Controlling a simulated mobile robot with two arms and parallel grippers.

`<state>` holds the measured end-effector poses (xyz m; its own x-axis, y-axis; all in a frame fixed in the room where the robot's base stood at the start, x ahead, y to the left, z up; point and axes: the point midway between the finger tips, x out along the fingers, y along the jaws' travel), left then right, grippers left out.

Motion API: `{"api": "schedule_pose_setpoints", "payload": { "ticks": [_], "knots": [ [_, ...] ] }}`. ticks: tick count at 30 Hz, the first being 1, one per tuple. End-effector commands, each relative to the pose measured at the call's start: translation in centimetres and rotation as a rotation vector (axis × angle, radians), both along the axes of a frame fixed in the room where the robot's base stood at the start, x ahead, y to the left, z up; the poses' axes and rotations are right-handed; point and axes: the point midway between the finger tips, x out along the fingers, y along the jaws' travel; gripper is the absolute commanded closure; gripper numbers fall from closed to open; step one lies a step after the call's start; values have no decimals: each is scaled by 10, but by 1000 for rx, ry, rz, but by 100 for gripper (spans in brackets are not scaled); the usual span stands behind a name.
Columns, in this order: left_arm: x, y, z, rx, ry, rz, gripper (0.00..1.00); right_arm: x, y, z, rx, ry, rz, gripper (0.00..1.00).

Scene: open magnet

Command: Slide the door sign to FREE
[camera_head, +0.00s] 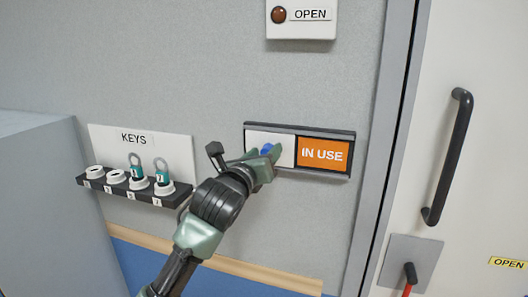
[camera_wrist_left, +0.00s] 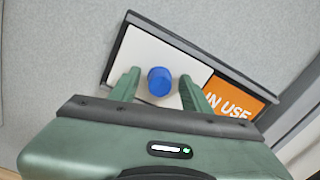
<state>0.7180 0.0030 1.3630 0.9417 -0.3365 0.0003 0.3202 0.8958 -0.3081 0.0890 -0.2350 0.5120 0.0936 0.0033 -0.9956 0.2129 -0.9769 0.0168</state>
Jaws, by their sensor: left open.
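The door sign (camera_head: 300,130) is a dark frame on the grey wall. Its white sliding plate (camera_head: 285,140) covers the left half, and the orange IN USE panel (camera_head: 323,155) shows on the right. A blue knob (camera_head: 266,149) stands on the white plate. In the left wrist view the blue knob (camera_wrist_left: 160,81) sits between the two green fingers of my left gripper (camera_wrist_left: 158,90), which is open with a gap on each side of the knob. In the head view my left gripper (camera_head: 266,155) partly hides the plate and knob. My right gripper is not in view.
A KEYS board (camera_head: 140,145) with a dark rack of white holders and teal-tagged keys is left of my arm. A white door with a black handle (camera_head: 447,155) is at the right. A grey cabinet (camera_head: 45,200) stands at far left.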

Motion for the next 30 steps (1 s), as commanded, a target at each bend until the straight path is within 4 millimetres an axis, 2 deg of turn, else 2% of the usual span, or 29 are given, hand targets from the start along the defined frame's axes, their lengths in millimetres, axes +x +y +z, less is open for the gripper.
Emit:
{"api": "schedule_pose_setpoints", "payload": {
  "ticks": [3,4,9,30],
  "knots": [
    [0,0,0,0,0,0,52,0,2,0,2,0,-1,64],
    [0,0,0,0,0,0,55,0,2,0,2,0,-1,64],
    [0,0,0,0,0,0,100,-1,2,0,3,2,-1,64],
    [0,0,-1,0,1,1,100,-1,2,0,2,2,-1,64]
  ]
}}
